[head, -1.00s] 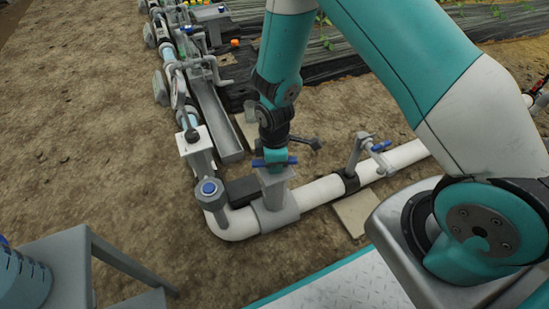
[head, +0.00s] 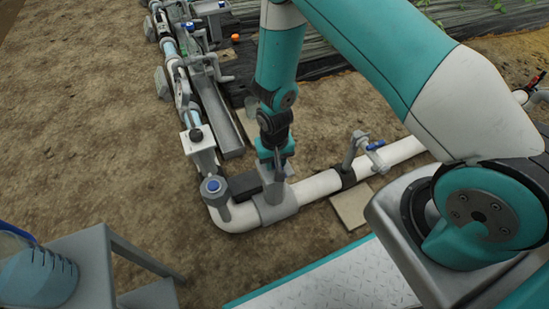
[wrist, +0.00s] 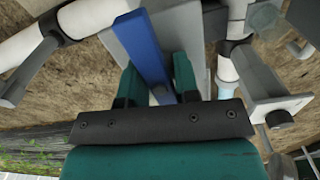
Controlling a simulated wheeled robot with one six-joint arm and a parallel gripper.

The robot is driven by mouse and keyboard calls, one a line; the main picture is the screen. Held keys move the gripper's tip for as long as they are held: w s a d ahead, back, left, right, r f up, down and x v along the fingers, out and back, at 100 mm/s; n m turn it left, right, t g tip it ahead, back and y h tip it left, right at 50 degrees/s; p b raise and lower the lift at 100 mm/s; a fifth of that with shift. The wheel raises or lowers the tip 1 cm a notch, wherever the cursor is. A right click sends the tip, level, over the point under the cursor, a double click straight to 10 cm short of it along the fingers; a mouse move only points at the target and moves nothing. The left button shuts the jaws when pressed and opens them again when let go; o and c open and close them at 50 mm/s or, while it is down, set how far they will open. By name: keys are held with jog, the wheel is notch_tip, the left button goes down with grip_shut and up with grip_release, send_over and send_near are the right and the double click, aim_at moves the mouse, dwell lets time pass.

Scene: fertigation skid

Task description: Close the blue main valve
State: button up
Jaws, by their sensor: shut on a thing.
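The blue main valve handle (wrist: 146,48) is a long flat bar in the wrist view, lying between the two green fingers of my gripper (wrist: 156,78). The fingers are shut on it. It sits on a grey valve body (wrist: 106,42). In the head view my gripper (head: 277,160) points down at the grey valve body (head: 275,202) on the white pipe; the handle there is largely hidden by the gripper, and I cannot tell its exact angle to the pipe.
A small tap with a blue handle (head: 375,145) stands on the white pipe (head: 405,151) to the right. A grey post with a blue cap (head: 213,186) is at the elbow. A grey stand (head: 100,262) with a blue jug (head: 40,275) is at lower left.

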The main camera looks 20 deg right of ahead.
jog(key=o, duration=0.9)
jog(key=shift+o, duration=0.2)
notch_tip(320, 180, up, 10)
jog(key=p, duration=0.9)
jog(key=shift+r, duration=0.15)
